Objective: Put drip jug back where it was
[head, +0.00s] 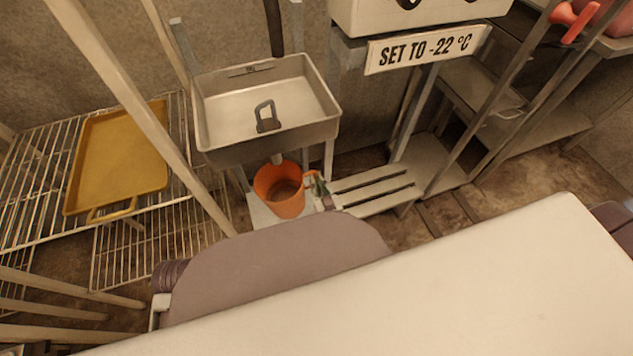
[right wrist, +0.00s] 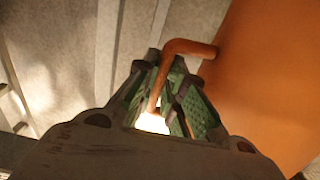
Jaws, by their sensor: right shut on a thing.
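The orange drip jug (head: 280,192) is upright below the metal sink (head: 266,101), over a pale low shelf (head: 263,216). I cannot tell whether its base touches the shelf. My right gripper (head: 317,186) is at the jug's right side. In the right wrist view, my right gripper (right wrist: 167,103) has its green-padded fingers shut on the jug's handle (right wrist: 187,48). The orange jug wall (right wrist: 275,85) fills the right of that view. My left gripper is not in view.
A wire rack (head: 35,190) with a yellow tray (head: 122,158) stands at the left. A slatted low shelf (head: 378,188) is right of the jug. A sign (head: 428,49) reads "SET TO -22 °C". Metal posts and shelving stand at the right.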

